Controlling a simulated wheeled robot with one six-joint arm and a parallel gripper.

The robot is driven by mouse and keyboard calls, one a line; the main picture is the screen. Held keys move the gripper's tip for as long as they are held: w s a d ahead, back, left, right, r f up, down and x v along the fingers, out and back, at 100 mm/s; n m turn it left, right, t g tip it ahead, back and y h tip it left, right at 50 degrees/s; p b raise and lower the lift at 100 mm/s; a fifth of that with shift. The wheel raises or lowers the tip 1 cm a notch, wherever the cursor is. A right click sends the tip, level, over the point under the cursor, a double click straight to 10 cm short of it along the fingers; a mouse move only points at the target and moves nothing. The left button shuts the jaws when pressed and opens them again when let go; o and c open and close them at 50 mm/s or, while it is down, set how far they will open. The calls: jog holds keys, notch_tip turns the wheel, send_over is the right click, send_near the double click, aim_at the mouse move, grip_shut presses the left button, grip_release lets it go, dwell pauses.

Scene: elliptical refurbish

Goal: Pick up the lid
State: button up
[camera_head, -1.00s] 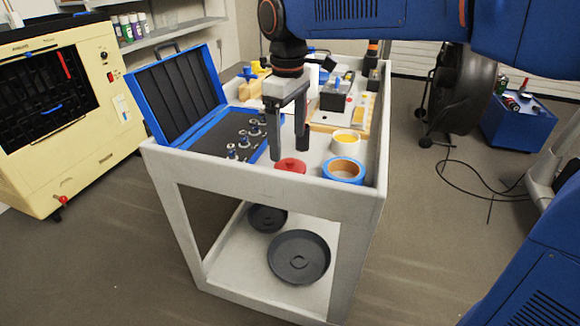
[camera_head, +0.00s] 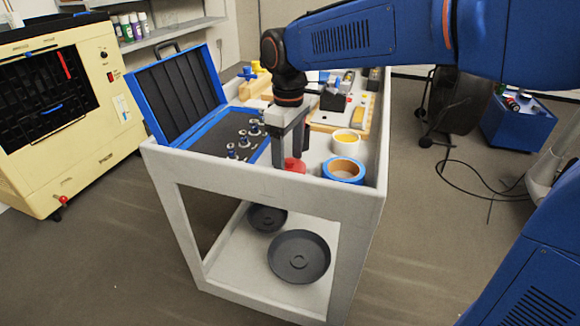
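A small red lid (camera_head: 295,165) with a raised middle lies on the cart's top near its front edge. My gripper (camera_head: 291,158) points down over it with its two fingers apart. The left finger stands in front of the lid's left side and hides part of it. The right finger is behind the lid's right side. The fingers look open around the lid; I cannot tell whether they touch it.
A blue tape roll (camera_head: 344,171) and a white-and-yellow roll (camera_head: 345,143) stand close right of the lid. An open blue case (camera_head: 178,100) with several metal parts is to the left. The cart's raised front rim (camera_head: 265,180) is near. Dark round pans (camera_head: 299,257) lie on the lower shelf.

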jog(key=c, duration=0.5)
